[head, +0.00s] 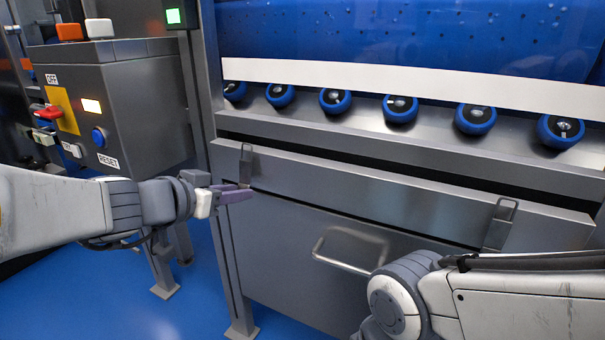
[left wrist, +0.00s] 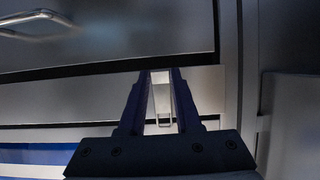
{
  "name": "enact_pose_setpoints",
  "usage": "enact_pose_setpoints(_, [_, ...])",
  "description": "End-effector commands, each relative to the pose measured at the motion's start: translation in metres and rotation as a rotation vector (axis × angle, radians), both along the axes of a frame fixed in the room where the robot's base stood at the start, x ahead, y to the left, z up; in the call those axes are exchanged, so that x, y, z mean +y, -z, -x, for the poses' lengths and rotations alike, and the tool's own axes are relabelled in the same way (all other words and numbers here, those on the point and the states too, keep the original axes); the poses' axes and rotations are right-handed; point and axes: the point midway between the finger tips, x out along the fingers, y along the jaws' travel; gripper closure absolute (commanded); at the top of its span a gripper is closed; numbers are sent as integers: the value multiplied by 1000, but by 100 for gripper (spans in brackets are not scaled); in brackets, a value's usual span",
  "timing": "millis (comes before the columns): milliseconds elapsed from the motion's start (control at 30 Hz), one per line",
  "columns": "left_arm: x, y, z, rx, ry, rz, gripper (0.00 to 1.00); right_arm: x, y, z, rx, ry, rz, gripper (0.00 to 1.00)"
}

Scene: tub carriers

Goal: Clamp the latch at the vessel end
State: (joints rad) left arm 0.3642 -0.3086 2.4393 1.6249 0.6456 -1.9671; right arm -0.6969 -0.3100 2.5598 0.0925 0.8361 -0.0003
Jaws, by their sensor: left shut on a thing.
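Two dark latches sit on the grey front panel (head: 380,200), a left latch (head: 246,162) and a right latch (head: 499,224). Both stand roughly upright with open loops at the top. My left gripper (head: 240,193) is at the left latch's lower part, with its purple fingers shut on it. In the left wrist view, the left latch (left wrist: 162,97) shows as a pale strip between the fingers of my left gripper (left wrist: 161,74). The fingers hide part of it. My right arm enters at lower right, but its gripper is out of view. I cannot tell which end is the vessel end.
A bar handle (head: 345,254) is on the panel below the latches. Blue rollers (head: 400,108) line the ledge above, under a large blue body (head: 400,35). A control box (head: 130,110) with buttons stands at left. Blue floor (head: 130,310) is open at lower left.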

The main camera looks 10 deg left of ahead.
Motion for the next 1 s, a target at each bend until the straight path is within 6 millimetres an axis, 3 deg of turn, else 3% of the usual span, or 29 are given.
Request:
enact_pose_setpoints(33, [-3, 7, 0, -21, 8, 12, 100, 0, 9, 0, 0, 0, 0, 38])
enact_pose_setpoints(300, [-4, 9, -4, -116, 7, 44, 100, 0, 28, 0, 0, 0, 0, 38])
enact_pose_setpoints(900, [-4, 7, -6, -153, 5, 55, 100, 0, 33, 0, 0, 0, 0, 38])
enact_pose_setpoints(933, [-4, 7, -6, -153, 5, 55, 64, 0, 33, 0, 0, 0, 0, 38])
enact_pose_setpoints(1000, [-4, 7, -6, -153, 4, 54, 38, 0, 33, 0, 0, 0, 0, 38])
